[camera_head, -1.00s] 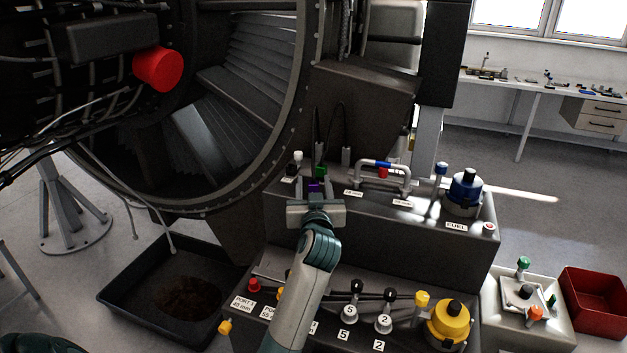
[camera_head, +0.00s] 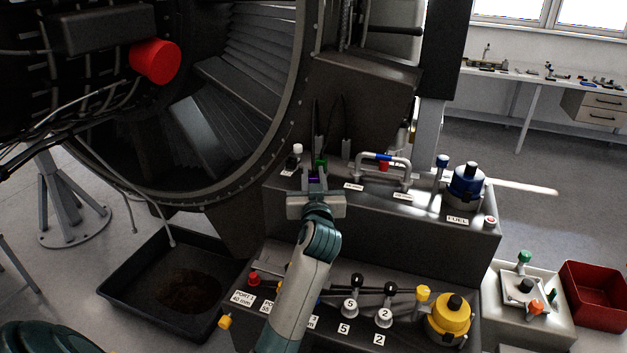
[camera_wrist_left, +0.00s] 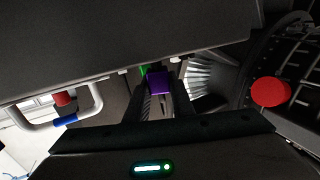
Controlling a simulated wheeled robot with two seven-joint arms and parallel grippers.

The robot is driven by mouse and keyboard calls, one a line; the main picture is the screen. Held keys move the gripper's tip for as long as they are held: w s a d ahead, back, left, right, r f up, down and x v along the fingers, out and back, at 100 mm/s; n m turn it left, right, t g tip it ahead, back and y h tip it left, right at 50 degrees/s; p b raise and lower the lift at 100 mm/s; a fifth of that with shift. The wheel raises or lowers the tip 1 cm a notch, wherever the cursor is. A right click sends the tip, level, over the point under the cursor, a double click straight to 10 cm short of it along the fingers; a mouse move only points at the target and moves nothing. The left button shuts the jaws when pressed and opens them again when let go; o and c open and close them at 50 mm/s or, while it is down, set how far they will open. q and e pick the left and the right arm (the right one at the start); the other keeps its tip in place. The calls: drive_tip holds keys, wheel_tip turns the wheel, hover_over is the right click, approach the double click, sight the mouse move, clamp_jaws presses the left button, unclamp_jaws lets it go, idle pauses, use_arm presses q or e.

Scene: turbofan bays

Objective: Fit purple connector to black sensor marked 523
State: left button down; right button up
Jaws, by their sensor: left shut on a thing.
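My left gripper (camera_head: 315,181) reaches in over the upper step of the dark console and is shut on the purple connector (camera_head: 313,177). The connector also shows between the fingers in the left wrist view (camera_wrist_left: 160,82). A green connector (camera_head: 321,165) stands just behind it; a bit of green shows beside the purple in the wrist view. A small black part (camera_head: 291,163) stands to the left on the console, with a white label in front too small to read; I cannot tell whether it is sensor 523. The purple connector appears apart from it. My right gripper is not in view.
A bent metal handle (camera_head: 384,170) and a blue-topped fuel cap (camera_head: 466,186) stand right of my gripper. The lower step holds levers and a yellow cap (camera_head: 449,320). The engine casing rises behind. A black drip tray (camera_head: 128,290) lies on the floor at left.

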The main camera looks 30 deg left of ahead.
sight(313, 168)
use_arm(q)
drive_tip(key=shift+r+b, duration=0.3)
drive_tip(key=shift+r, duration=0.05)
wheel_tip(313, 168, up, 3)
drive_tip(key=shift+r+b, duration=0.15)
drive_tip(key=shift+b, duration=0.65)
drive_tip(key=d+r+b, duration=0.4)
drive_tip(key=d+r, duration=0.3)
drive_tip(key=d, duration=0.4)
drive_tip(key=shift+w+d+b, duration=0.2)
drive_tip(key=shift+d+b, duration=0.1)
drive_tip(key=shift+d, duration=0.05)
